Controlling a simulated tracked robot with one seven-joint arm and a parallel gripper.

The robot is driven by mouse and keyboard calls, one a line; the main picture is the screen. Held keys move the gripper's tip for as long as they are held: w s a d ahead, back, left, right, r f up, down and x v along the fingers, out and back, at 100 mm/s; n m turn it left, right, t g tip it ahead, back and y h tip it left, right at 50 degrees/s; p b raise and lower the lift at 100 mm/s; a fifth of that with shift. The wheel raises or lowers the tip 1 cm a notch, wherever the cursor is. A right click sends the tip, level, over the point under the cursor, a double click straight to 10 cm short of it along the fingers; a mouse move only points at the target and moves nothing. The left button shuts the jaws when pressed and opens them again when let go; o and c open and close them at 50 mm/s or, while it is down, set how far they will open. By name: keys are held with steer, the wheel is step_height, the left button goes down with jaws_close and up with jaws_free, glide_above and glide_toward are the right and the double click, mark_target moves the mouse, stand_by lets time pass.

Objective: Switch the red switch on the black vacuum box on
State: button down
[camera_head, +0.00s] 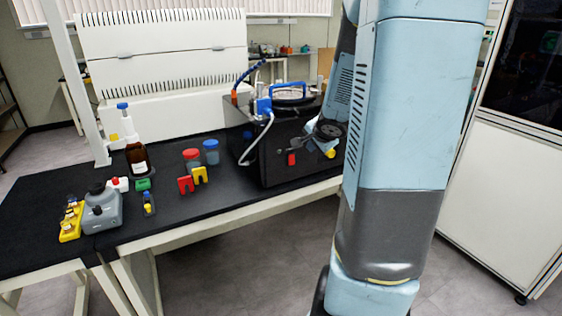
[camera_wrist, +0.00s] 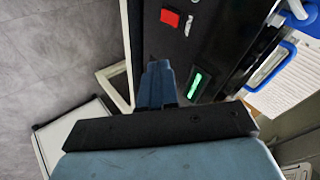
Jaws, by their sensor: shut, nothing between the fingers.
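The black vacuum box (camera_head: 270,165) stands on the bench in the head view. A small red switch-like piece (camera_head: 291,159) shows on its front face; in the wrist view it is a red square (camera_wrist: 170,17) at the top. A green-lit rocker (camera_wrist: 195,84) sits on the same face, close to my fingers. My gripper (camera_wrist: 158,84) is shut and empty, its fingertips in front of the box face beside the green light. Whether they touch the face cannot be told. In the head view my arm and gripper hide the right part of the box face.
A blue handle (camera_head: 288,88) and a pale hose (camera_head: 256,142) are on the box. A white cabinet (camera_head: 500,200) stands at right.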

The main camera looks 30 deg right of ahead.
mark_target(292, 160)
steer(key=shift+d+f+m+y, duration=0.2)
steer(key=shift+f+m+y, duration=0.45)
steer(key=shift+f, duration=0.45)
steer(key=shift+d+f+m+y, duration=0.15)
steer(key=shift+f+m+y, duration=0.45)
steer(key=shift+f, duration=0.5)
steer(key=x, duration=0.4)
steer(key=w+r+x, duration=0.1)
steer(key=x, duration=0.8)
steer(key=shift+w+r, duration=0.3)
steer(key=shift+w, duration=0.15)
